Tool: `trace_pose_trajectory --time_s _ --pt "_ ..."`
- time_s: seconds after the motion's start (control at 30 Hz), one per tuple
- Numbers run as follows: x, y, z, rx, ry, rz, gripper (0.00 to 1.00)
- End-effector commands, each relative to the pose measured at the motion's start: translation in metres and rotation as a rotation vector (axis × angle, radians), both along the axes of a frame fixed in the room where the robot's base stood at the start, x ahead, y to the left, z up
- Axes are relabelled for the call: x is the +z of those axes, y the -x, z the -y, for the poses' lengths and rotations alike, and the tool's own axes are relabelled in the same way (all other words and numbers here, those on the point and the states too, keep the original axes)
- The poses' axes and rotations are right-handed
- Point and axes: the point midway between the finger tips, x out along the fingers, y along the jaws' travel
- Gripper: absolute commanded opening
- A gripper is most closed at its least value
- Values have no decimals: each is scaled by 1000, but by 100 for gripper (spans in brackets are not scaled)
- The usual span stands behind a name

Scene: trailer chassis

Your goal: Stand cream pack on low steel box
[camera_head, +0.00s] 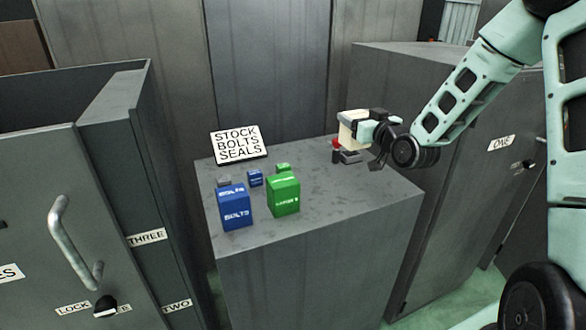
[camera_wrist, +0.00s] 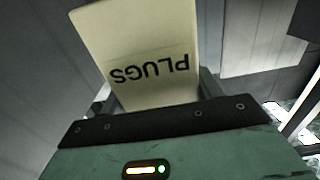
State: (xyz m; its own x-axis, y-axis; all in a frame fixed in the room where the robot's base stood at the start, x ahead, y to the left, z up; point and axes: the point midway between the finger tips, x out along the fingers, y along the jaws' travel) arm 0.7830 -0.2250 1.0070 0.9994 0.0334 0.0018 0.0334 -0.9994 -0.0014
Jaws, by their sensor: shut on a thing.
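My gripper (camera_head: 366,130) is shut on a cream pack (camera_head: 349,131). It holds the pack above the right back part of the grey cabinet top. In the wrist view the cream pack (camera_wrist: 150,45) fills the space between the fingers, with the word PLUGS upside down on its face. A low grey block (camera_head: 350,157), which looks like the low steel box, lies on the cabinet top just below the held pack. The gripper partly covers that area, and I cannot tell the exact gap between pack and block.
A small red-topped dark item (camera_head: 337,150) stands close by the low block. A blue BOLTS pack (camera_head: 235,207), a green pack (camera_head: 284,194) and smaller blocks stand on the left of the cabinet top (camera_head: 330,205). A STOCK BOLTS SEALS sign (camera_head: 239,144) is behind them.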

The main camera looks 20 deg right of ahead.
Motion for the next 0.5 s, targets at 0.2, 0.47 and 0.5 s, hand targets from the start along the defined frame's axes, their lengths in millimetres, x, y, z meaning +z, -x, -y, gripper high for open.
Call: trace_pose_trajectory --time_s 0.2,0.47,0.5 --pt "-24 0 0 -1 -5 -4 29" --pt "-56 0 0 0 -1 0 29" --pt "-59 0 0 -1 -1 0 29"
